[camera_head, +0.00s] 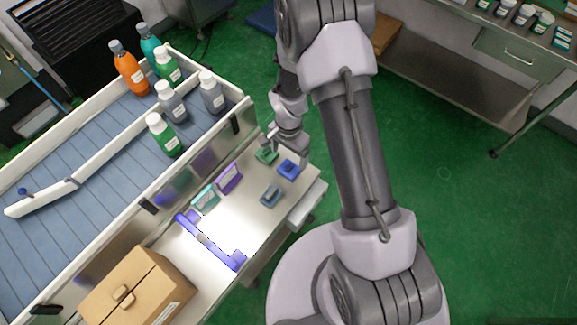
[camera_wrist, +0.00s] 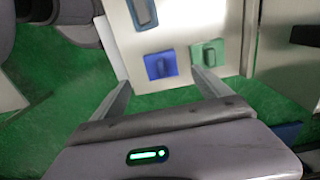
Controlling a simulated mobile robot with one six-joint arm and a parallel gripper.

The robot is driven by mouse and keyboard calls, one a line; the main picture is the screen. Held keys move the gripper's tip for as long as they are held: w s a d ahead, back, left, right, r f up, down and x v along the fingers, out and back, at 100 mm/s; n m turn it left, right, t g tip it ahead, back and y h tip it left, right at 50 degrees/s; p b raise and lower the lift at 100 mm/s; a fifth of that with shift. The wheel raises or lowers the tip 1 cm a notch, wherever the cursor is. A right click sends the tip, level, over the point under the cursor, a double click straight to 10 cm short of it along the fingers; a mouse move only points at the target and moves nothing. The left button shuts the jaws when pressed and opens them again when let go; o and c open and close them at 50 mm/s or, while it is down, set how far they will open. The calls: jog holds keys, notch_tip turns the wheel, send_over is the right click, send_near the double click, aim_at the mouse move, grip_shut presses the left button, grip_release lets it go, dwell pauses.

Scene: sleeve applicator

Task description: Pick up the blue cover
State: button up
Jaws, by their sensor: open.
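The blue cover (camera_head: 289,169) is a small square plate with a raised ridge, lying on the pale table near its far end. In the wrist view the blue cover (camera_wrist: 160,65) appears between the two fingers, just beyond the tips. My gripper (camera_wrist: 158,82) is open and empty, with a finger on each side of the blue cover in that view. In the head view my gripper (camera_head: 270,142) hangs over the far end of the table, close to the green cover; its fingertips are hard to make out.
A green cover (camera_head: 266,155) and a grey-blue cover (camera_head: 270,196) lie close to the blue one. Teal (camera_head: 205,198) and purple (camera_head: 229,177) pieces stand by the conveyor wall. A purple handled tool (camera_head: 210,242) and a cardboard box (camera_head: 140,290) are nearer. Several bottles (camera_head: 130,70) stand on the conveyor.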

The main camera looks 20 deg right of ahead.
aim_at(289, 166)
notch_tip(289, 166, down, 3)
jog(key=shift+f+b, duration=0.2)
jog(key=shift+b, duration=0.1)
jog(key=f, duration=0.2)
jog(key=f+b, duration=0.2)
jog(key=f, duration=0.1)
jog(key=shift+w+d+f, duration=0.2)
jog(key=shift+w+f, duration=0.05)
jog(key=shift+f, duration=0.1)
jog(key=shift+r, duration=0.15)
jog(key=shift+c, duration=0.5)
jog(key=c, duration=1.3)
jog(key=shift+r, duration=0.1)
jog(key=shift+c, duration=0.2)
